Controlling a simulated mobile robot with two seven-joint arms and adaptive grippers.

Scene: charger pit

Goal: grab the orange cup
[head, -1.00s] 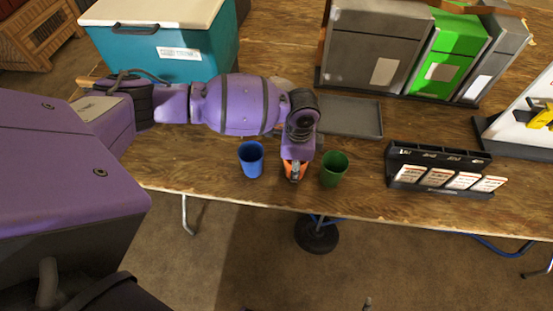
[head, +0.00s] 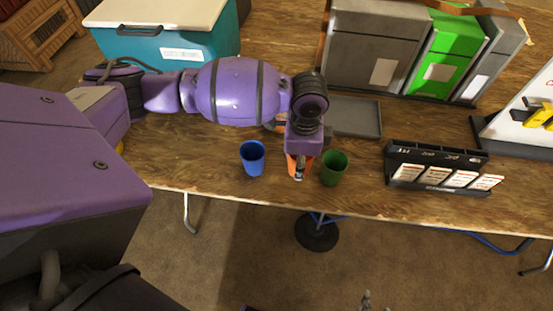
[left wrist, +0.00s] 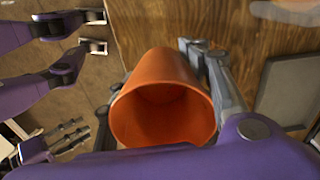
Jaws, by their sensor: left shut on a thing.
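The orange cup (head: 292,168) stands between the blue cup (head: 252,158) and the green cup (head: 334,168) near the table's front edge in the head view. My left gripper (head: 299,170) is shut on the orange cup and hides part of it. In the left wrist view the orange cup (left wrist: 165,105) shows its open, empty mouth, with grey finger parts on both sides. I cannot tell whether its base is clear of the table. Small grey tips (head: 366,300) at the head view's bottom edge may be my right gripper; its state is unclear.
The wooden table (head: 210,165) has a black card rack (head: 438,168) at the right and a grey tray (head: 355,117) behind the cups. A teal cooler (head: 165,45) and grey and green bins (head: 375,50) stand at the back. The green cup is very close to the orange one.

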